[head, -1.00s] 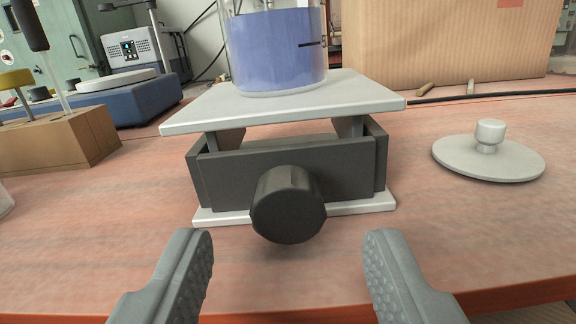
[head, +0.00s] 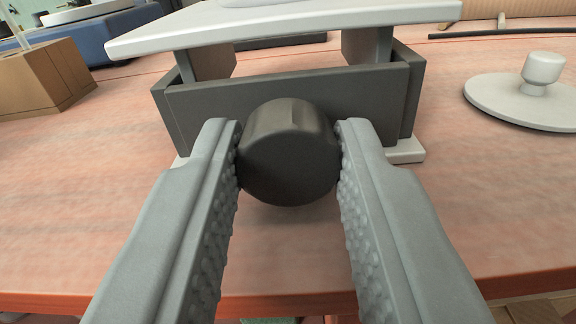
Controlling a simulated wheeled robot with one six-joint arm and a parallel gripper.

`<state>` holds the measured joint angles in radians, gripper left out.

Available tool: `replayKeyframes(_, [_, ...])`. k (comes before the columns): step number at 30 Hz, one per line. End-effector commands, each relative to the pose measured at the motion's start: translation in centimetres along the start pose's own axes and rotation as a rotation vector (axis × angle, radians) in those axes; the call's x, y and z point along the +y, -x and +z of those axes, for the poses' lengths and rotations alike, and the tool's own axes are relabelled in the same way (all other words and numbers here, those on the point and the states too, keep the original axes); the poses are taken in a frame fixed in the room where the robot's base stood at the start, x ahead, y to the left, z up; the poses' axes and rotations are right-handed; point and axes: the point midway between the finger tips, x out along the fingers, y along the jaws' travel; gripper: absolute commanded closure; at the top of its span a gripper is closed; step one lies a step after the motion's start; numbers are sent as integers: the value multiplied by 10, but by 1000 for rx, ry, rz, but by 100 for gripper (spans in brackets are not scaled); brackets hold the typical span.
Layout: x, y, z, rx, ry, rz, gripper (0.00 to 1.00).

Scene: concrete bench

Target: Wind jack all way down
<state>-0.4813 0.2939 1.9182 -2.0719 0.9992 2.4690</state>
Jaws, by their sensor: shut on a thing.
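The lab jack (head: 200,115) stands on the bench, with a dark grey folded frame between its light top plate (head: 280,27) and a light base plate. The top plate sits a short gap above the frame, so the jack is partly raised. Its black round knob (head: 289,155) faces me at the front. My gripper (head: 289,160) is shut on the knob, one finger at its left side and one at its right. The blue-filled vessel on the top plate in the earlier view is now almost wholly out of frame.
A white lid with a round handle (head: 526,98) lies on the bench to the right. A wooden block (head: 45,80) and a blue device (head: 110,38) stand at the left. The bench (head: 80,200) is clear in front of the jack, with its front edge near.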

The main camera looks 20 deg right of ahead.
Motion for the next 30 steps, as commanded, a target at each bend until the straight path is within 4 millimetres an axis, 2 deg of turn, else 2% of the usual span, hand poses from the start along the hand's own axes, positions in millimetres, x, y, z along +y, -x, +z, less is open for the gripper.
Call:
replayKeyframes(15, [0, 0, 0, 0, 361, 0, 96])
replayKeyframes(29, [0, 0, 0, 0, 413, 0, 96])
replayKeyframes(30, [0, 0, 0, 0, 413, 0, 65])
